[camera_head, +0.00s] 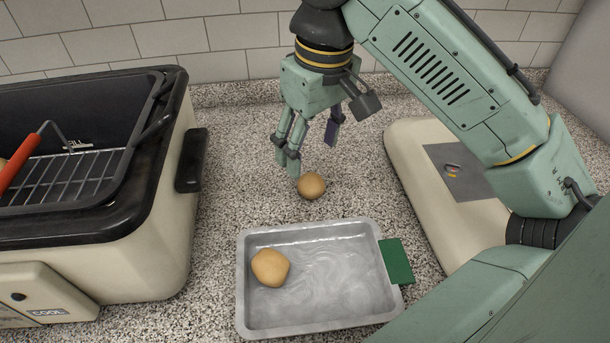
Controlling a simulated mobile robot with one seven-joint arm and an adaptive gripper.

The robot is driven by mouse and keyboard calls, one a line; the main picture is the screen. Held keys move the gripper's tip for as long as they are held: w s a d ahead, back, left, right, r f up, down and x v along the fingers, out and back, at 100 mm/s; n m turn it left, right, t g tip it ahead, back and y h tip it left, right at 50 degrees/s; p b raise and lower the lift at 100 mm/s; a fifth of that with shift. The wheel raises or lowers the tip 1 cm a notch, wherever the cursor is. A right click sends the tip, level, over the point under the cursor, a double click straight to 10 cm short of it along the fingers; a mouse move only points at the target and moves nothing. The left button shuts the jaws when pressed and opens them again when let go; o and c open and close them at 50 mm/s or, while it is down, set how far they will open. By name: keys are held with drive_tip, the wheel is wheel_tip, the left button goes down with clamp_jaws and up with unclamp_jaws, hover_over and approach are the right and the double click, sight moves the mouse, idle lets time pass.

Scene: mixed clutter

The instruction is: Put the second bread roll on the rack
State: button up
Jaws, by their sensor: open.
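One bread roll (311,185) is on the speckled counter, just below my gripper in the picture. Another bread roll (270,267) lies in the left part of a shallow metal tray (345,327). My gripper (312,156) is open and points down, with its fingers just above and behind the counter roll; whether they touch it I cannot tell. The wire rack (72,180) sits inside the black-rimmed cooker at the left. A tan thing, perhaps a roll, shows partly at the left picture edge by the rack.
The cream cooker (150,245) has a raised black rim and a side handle (191,160). A red-handled tool (22,160) rests over the rack. A green piece (397,261) is at the tray's right side. A cream appliance (420,165) stands under my arm. The tiled wall closes the back.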

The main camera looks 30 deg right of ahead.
sight(311, 178)
wheel_tip(311, 178, down, 3)
drive_tip(key=shift+w+r, duration=0.1)
drive_tip(key=shift+w, duration=0.05)
drive_tip(key=f, duration=0.1)
drive_tip(key=f+p, duration=0.1)
drive_tip(key=f, duration=0.2)
drive_tip(key=shift+w+d+f, duration=0.1)
drive_tip(key=shift+d+f, duration=0.05)
drive_tip(key=shift+d, duration=0.2)
drive_tip(key=shift+w+f, duration=0.15)
drive_tip(key=shift+f, duration=0.4)
drive_tip(key=shift+c, duration=0.6)
drive_tip(key=c, duration=1.2)
wheel_tip(311, 178, up, 10)
drive_tip(key=shift+r+b, duration=0.1)
drive_tip(key=shift+b, duration=0.2)
